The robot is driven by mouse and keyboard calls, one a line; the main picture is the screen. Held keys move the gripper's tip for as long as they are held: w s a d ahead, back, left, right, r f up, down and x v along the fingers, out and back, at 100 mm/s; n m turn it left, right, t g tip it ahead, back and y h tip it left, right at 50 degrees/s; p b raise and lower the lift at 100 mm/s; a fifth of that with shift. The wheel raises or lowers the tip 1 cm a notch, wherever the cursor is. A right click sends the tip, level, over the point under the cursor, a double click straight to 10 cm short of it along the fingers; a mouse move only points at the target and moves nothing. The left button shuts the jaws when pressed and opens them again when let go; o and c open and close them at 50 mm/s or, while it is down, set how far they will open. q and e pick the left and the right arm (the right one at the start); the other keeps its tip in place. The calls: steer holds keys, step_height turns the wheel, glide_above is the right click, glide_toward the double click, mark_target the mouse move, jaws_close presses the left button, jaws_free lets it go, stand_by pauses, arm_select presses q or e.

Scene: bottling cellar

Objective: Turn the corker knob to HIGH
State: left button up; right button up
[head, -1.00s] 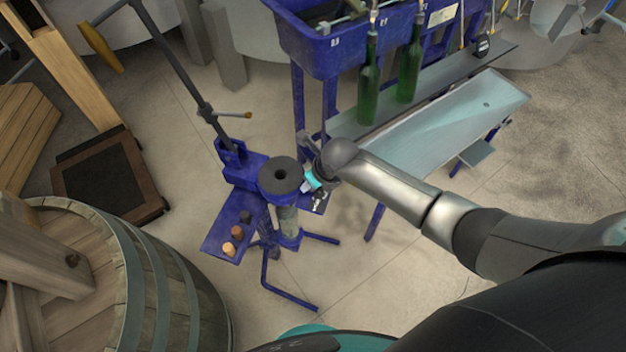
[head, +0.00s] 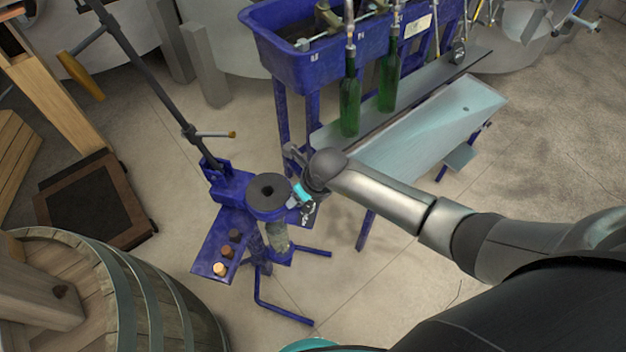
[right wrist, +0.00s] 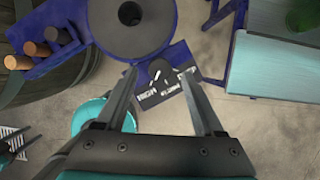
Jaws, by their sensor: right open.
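The corker (head: 232,188) is a blue floor-standing frame with a round dark disc (head: 269,194) on top. The disc also shows in the right wrist view (right wrist: 110,24). Beside it is a dark plate with white lettering (right wrist: 178,88), carrying a small dark knob (right wrist: 158,69). In the head view my right gripper (head: 303,196) partly covers the plate. My left gripper is out of view.
A blue tray (head: 210,268) on the corker holds several corks. A blue filler (head: 300,62) with green bottles (head: 350,106) and a pale sloped tray (head: 430,120) stands behind right. A barrel (head: 150,290) is at lower left. The corker's lever (head: 150,80) rises behind.

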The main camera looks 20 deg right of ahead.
steer(key=p+v, duration=0.2)
steer(key=v, duration=1.1)
